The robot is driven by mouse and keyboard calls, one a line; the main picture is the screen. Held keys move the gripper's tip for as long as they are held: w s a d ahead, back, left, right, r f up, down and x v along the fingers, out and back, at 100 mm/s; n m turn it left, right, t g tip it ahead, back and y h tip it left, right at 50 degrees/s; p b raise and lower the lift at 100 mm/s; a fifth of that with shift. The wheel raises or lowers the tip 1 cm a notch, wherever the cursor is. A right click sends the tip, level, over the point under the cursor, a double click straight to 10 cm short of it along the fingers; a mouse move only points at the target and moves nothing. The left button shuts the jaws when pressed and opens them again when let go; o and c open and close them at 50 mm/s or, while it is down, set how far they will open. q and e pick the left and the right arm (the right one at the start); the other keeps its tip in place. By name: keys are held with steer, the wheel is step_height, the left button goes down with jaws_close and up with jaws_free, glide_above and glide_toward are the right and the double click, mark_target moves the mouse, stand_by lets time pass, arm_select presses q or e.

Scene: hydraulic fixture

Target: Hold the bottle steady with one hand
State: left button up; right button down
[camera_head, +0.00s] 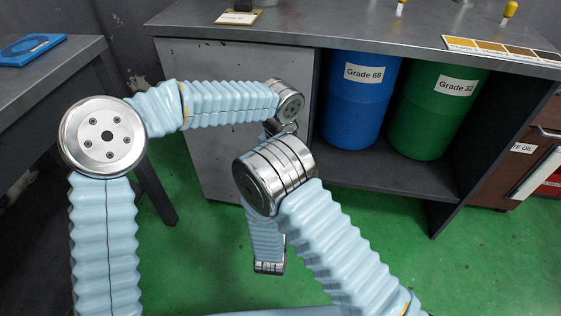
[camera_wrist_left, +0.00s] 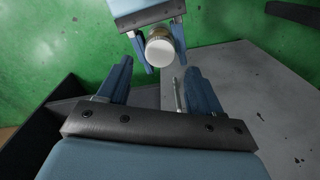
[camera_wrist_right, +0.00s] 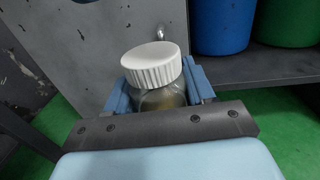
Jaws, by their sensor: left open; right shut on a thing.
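The bottle (camera_wrist_right: 160,97) has a ribbed white cap (camera_wrist_right: 152,64) and a clear body with brownish contents. It stands between the blue fingers of my right gripper (camera_wrist_right: 160,92), which is shut on it. In the left wrist view the capped bottle (camera_wrist_left: 160,48) shows end-on, held by the right gripper (camera_wrist_left: 158,45). My left gripper (camera_wrist_left: 155,85) is open and empty, its fingers pointing toward the bottle with a gap between. In the head view my arms hide the bottle and both gripper tips.
A grey workbench (camera_head: 300,30) stands ahead, with a blue drum (camera_head: 358,105) and a green drum (camera_head: 432,115) on its lower shelf. A cabinet door (camera_head: 225,140) is close behind my arms. A side table (camera_head: 60,75) holds a blue tray (camera_head: 30,48). Green floor lies below.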

arm_select(q)
steer(key=shift+f, duration=2.65)
steer(key=shift+c, duration=0.5)
steer(key=c, duration=1)
steer(key=o, duration=1.3)
steer(key=shift+c, duration=0.2)
steer(key=shift+r, duration=0.1)
step_height(320, 180, up, 12)
